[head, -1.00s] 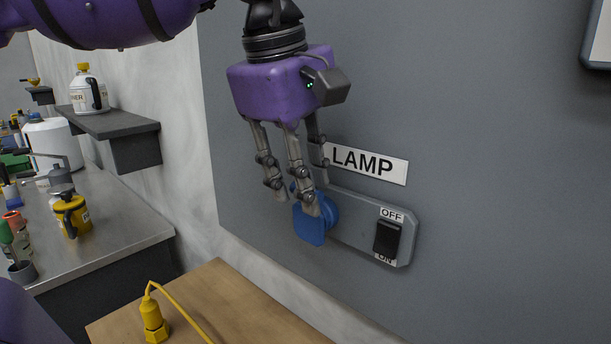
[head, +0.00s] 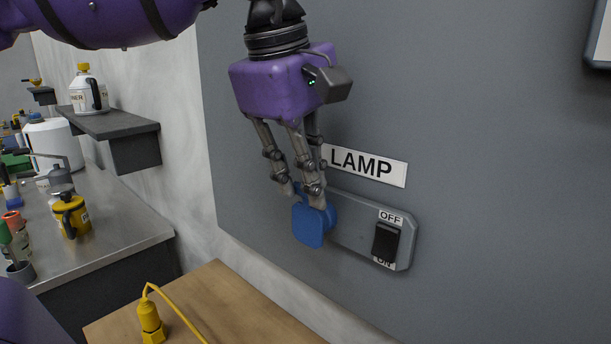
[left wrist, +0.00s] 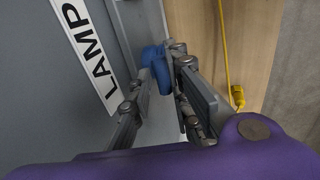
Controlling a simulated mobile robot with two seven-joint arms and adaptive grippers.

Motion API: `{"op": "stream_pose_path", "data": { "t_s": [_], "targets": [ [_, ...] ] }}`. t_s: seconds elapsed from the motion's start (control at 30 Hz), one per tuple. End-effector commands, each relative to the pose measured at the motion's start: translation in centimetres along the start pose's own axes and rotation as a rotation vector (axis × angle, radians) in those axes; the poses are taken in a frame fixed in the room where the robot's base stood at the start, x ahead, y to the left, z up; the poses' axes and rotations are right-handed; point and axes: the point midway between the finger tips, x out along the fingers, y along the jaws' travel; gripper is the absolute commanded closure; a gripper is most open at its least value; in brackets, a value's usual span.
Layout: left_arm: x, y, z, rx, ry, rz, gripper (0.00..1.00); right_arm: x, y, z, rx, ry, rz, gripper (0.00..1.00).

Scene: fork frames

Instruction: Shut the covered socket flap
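The blue socket flap (head: 308,228) hangs at the left end of the grey socket and switch plate (head: 352,228), below the LAMP label. It looks tilted out from the blue round socket body behind it, though the fingers hide its top. My left gripper (head: 303,200) points down at the flap's upper part, its fingers apart. In the left wrist view the blue flap (left wrist: 157,68) shows between and just beyond the fingertips (left wrist: 163,75). I cannot tell whether a finger touches it. My right gripper is not in view.
A black rocker switch (head: 386,241) sits right of the socket. A yellow plug (head: 151,322) with its cord stands on the wooden top (head: 240,305) below. A metal counter (head: 120,220) with bottles and a shelf (head: 115,125) are at the left.

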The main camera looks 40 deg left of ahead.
Motion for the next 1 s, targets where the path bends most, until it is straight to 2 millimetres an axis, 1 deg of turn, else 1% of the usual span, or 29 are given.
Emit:
{"op": "stream_pose_path", "data": {
  "t_s": [0.03,0.1,0.37,0.47,0.57,0.9,1.0],
  "targets": [
    [-0.1,0.1,0.0,0.000,-0.001,0.004,0.75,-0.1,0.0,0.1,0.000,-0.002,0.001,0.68],
    [-0.1,0.1,0.0,0.000,-0.001,0.003,0.68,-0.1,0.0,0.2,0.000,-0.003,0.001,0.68],
    [-0.1,0.0,0.0,0.000,0.000,-0.001,0.68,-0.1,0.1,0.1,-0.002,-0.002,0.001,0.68],
    [-0.5,0.0,0.0,0.000,0.000,0.001,0.68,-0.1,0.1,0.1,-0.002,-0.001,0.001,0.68],
    [-1.7,0.1,0.0,0.000,0.000,0.002,0.68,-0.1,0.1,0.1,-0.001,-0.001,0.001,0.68],
    [-8.7,0.2,0.0,-0.002,0.000,0.003,0.68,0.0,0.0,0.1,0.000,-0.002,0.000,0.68],
    [-10.3,0.2,0.0,-0.001,0.000,0.003,0.68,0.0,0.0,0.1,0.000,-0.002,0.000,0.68]
  ]
}}
